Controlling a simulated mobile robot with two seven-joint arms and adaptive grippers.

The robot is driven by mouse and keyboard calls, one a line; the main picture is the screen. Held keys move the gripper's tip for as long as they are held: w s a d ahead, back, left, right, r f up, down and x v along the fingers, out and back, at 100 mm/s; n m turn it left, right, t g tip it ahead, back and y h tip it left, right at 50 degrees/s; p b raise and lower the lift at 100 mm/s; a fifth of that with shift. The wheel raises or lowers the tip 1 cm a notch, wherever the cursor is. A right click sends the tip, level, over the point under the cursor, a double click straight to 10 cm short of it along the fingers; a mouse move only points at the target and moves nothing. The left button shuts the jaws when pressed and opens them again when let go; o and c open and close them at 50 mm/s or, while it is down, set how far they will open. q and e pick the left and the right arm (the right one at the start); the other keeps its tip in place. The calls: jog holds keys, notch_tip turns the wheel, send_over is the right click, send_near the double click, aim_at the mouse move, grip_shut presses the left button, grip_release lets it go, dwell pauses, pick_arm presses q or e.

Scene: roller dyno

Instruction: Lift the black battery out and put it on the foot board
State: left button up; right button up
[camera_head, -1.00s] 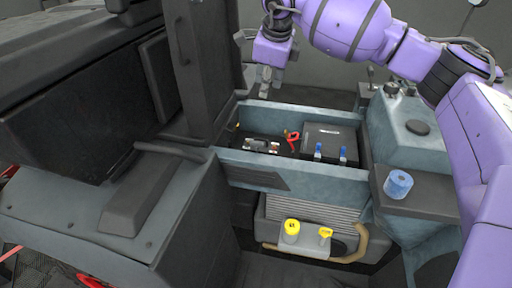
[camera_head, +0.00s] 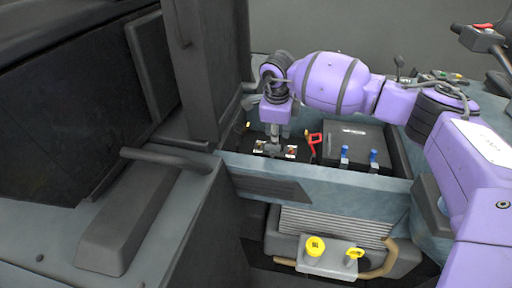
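The black battery (camera_head: 350,138) is a dark box with two blue-capped terminals on its front top edge. It sits in the right part of an open blue-grey compartment. My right gripper (camera_head: 274,148) points down into the left part of the compartment, to the left of the battery and apart from it. Its fingers are small and dark here, and their opening is unclear. My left gripper is out of view. I cannot tell which surface is the foot board.
Metal fittings (camera_head: 291,152) lie under my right gripper. A red handle or clamp (camera_head: 313,142) stands between them and the battery. The compartment's front wall (camera_head: 320,178) is raised. A tall dark post (camera_head: 210,70) borders its left. A finned unit with yellow caps (camera_head: 316,246) sits below.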

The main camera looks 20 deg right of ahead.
jog(key=shift+w+f, duration=0.15)
jog(key=shift+f, duration=0.45)
grip_shut()
jog(key=shift+r, duration=0.1)
